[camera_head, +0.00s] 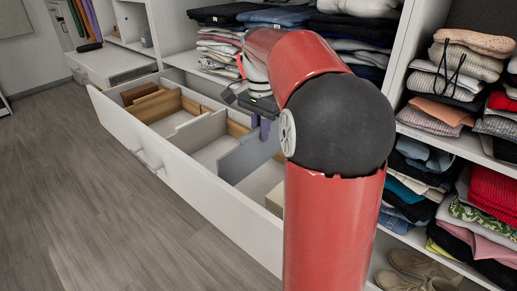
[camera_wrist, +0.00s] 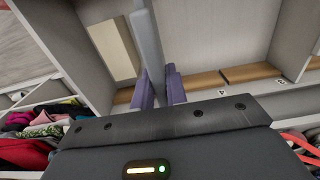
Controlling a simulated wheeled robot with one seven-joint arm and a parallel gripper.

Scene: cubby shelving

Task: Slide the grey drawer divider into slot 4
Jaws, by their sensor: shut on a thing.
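The grey drawer divider (camera_head: 243,158) stands roughly upright across the open white drawer (camera_head: 185,173). My gripper (camera_head: 264,129) is shut on its far end with purple fingers. In the wrist view the divider (camera_wrist: 148,35) runs between the fingers of my gripper (camera_wrist: 158,88), away from the wrist.
Brown boxes (camera_head: 154,105) lie in the far-left compartments. A pale block (camera_wrist: 112,48) lies left of the held divider in the wrist view. Shelves of folded clothes (camera_head: 455,75) stand behind and right.

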